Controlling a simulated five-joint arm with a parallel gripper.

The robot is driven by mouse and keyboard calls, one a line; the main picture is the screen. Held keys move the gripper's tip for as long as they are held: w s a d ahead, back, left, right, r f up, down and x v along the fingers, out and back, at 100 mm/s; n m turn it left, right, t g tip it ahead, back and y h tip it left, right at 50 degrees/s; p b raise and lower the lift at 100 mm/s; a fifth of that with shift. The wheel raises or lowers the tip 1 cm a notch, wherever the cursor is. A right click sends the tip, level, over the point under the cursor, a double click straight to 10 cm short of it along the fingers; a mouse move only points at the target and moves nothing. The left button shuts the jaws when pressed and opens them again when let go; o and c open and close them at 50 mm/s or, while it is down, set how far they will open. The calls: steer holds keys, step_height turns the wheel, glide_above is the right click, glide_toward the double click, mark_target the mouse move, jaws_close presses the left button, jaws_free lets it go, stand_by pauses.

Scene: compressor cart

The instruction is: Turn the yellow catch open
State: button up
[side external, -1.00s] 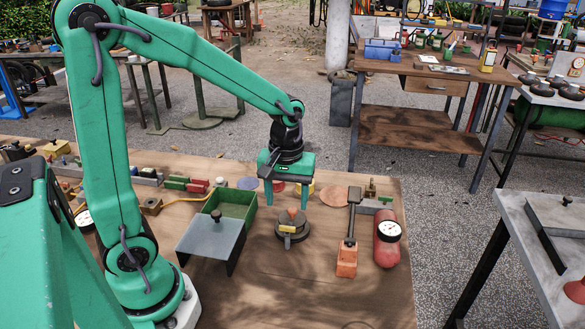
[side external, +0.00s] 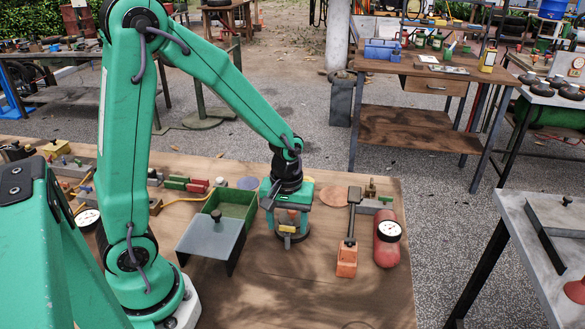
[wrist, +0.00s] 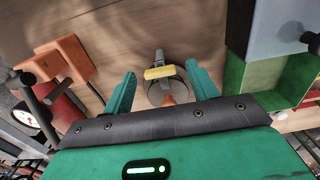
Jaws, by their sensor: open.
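The yellow catch (wrist: 159,72) is a short bar lying crosswise on a round dark-grey fitting (wrist: 166,92), seen in the wrist view. An orange-red piece (wrist: 168,99) shows on the fitting near my palm. My gripper (wrist: 161,69) is open, with one green finger on each side of the catch and a visible gap to both of its ends. In the side view my gripper (side external: 286,212) is low over the fitting (side external: 293,236) and hides much of it. I cannot tell the exact height of the fingertips.
A green open bin (side external: 238,205) and a grey plate on legs (side external: 210,238) stand close to the left. An orange-based lever tool (side external: 347,262) and a red cylinder with a gauge (side external: 387,240) stand to the right. The bench front is clear.

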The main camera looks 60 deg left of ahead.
steer(key=c, duration=1)
